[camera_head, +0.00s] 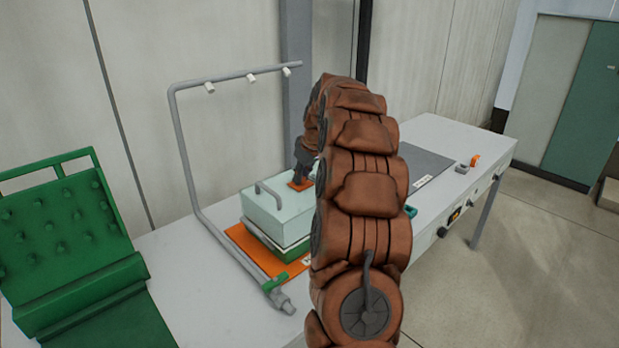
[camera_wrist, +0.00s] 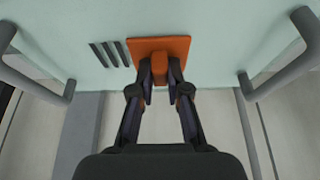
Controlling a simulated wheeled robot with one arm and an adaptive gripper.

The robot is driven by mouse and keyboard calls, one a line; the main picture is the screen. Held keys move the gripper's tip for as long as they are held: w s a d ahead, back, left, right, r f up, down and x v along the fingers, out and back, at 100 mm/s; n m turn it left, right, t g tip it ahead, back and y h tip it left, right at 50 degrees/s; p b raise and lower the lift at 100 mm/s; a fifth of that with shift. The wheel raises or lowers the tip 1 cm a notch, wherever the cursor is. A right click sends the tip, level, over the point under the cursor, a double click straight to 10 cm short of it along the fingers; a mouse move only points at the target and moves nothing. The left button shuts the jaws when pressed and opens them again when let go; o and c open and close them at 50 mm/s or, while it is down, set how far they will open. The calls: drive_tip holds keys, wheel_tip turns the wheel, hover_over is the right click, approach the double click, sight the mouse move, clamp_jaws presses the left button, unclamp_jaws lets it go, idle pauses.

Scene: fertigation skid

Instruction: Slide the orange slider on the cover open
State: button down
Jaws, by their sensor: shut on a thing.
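The orange slider (camera_wrist: 178,46) is a flat square plate with a raised tab on the pale mint cover. It also shows in the head view (camera_head: 299,186) on top of the cover (camera_head: 262,211). Dark slots (camera_wrist: 108,54) show in the cover beside the slider's left edge in the wrist view. My gripper (camera_wrist: 160,76) is shut on the slider's raised tab, with one finger on each side. In the head view my gripper (camera_head: 306,165) is above the cover, and my brown arm hides the right part of the box.
The cover has grey handles (camera_head: 270,193) and sits on a green box (camera_head: 262,243) on an orange mat (camera_head: 245,240). A grey pipe frame (camera_head: 185,160) stands beside it. A green studded rack (camera_head: 65,235) is at left. Free table lies in front.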

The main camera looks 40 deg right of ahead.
drive_tip(key=shift+a, duration=0.3)
drive_tip(key=c, duration=1.1)
unclamp_jaws()
drive_tip(key=shift+r, duration=0.1)
drive_tip(key=v, duration=1.2)
drive_tip(key=shift+a, duration=0.1)
